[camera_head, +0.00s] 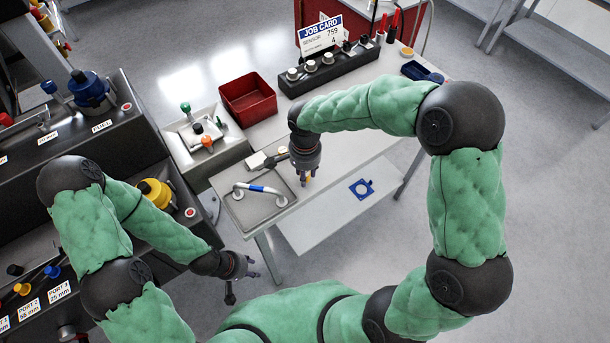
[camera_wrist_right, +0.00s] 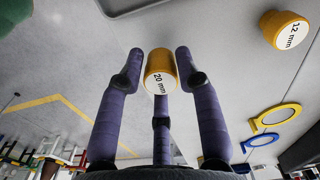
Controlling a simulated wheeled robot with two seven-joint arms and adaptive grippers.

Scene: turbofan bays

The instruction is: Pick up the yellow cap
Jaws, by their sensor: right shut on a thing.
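My right gripper (camera_head: 306,178) is over the front of the white table. Its purple fingers (camera_wrist_right: 158,80) are shut around a yellow cap marked 20 mm (camera_wrist_right: 160,66) in the right wrist view. In the head view only a small bit of this cap (camera_head: 308,180) shows at the fingertips. A second yellow cap marked 12 mm (camera_wrist_right: 284,30) is apart from the fingers, at the top right of the wrist view. My left gripper (camera_head: 256,268) hangs low, left of the table's front leg, away from the caps; its finger opening is unclear.
A grey tray (camera_head: 240,213) with a white-and-blue handled tool lies left of my right gripper. A red bin (camera_head: 248,98), a job card (camera_head: 321,36) and a dark holder (camera_head: 330,70) stand farther back. Dark bays with a yellow plug (camera_head: 155,193) fill the left.

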